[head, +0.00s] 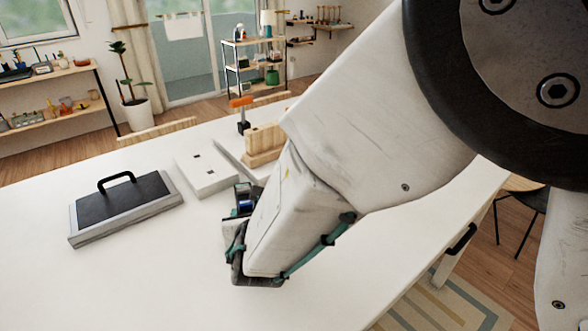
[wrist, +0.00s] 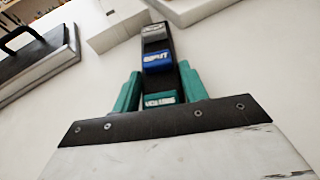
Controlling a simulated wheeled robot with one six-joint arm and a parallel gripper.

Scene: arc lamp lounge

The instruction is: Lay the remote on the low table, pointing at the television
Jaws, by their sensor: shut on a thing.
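The remote (wrist: 157,62) is a dark narrow bar with a grey, a blue and a teal button block. My gripper (wrist: 158,88) has teal fingers closed on either side of it near its teal end, with the grey end pointing away from the gripper. In the head view the remote (head: 243,200) shows only in part, beyond my gripper (head: 238,222), which is over the white table (head: 130,280). I cannot tell whether the remote touches the tabletop. No television shows in either view.
A dark-topped slab with a black handle (head: 125,210) lies on the left. White flat boxes (head: 205,177), a wooden block (head: 264,145) and an orange-topped tool (head: 242,112) stand just beyond my gripper. The table's front left is clear.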

